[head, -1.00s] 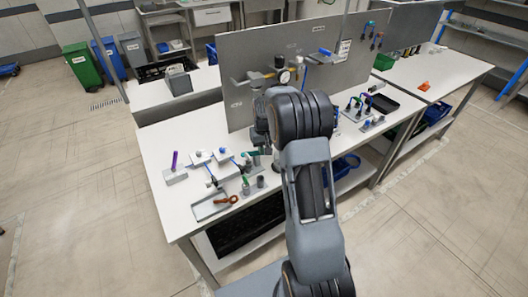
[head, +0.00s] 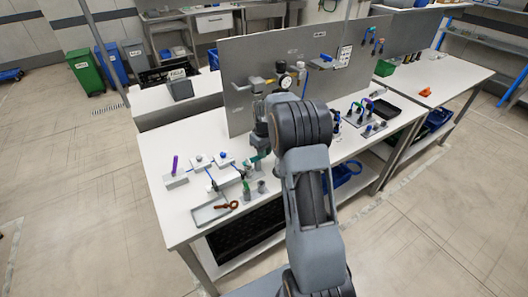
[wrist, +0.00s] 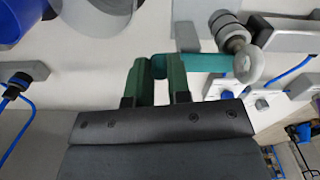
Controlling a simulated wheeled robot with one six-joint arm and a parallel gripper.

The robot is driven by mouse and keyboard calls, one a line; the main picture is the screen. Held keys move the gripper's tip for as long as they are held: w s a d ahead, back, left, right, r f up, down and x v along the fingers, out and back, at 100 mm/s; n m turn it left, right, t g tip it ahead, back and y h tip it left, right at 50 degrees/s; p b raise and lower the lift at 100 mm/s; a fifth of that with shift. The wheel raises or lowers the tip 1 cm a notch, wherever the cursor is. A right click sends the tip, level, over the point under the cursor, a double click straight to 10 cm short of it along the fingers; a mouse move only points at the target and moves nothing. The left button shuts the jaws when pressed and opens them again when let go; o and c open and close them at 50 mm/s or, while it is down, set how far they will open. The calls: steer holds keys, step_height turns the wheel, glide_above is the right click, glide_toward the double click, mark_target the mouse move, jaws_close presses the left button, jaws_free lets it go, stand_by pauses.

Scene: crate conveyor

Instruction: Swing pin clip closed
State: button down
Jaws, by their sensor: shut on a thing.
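In the wrist view my gripper (wrist: 158,76) has two dark green fingers, one on each side of the rounded end of a teal clip bar (wrist: 198,62). The gripper is shut on this bar. The bar runs right to a grey post with a round pale knob (wrist: 247,64), which stands beside its far end. In the head view my arm hides most of the gripper, and only some teal (head: 257,160) shows at the left of the wrist. Whether the clip is fully closed I cannot tell.
On the white bench (head: 170,215) stand a block with a purple pin (head: 175,164), blocks with blue knobs, and a tray (head: 211,211) with a brown-handled tool (head: 228,205). A grey upright panel (head: 240,65) stands behind. Blue cables (wrist: 25,115) show in the wrist view.

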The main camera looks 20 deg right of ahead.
steer(key=c, duration=1.1)
jaws_free()
step_height(320, 180, up, 14)
steer(key=shift+f+b, duration=0.1)
steer(key=shift+b, duration=0.45)
steer(key=shift+w, duration=0.1)
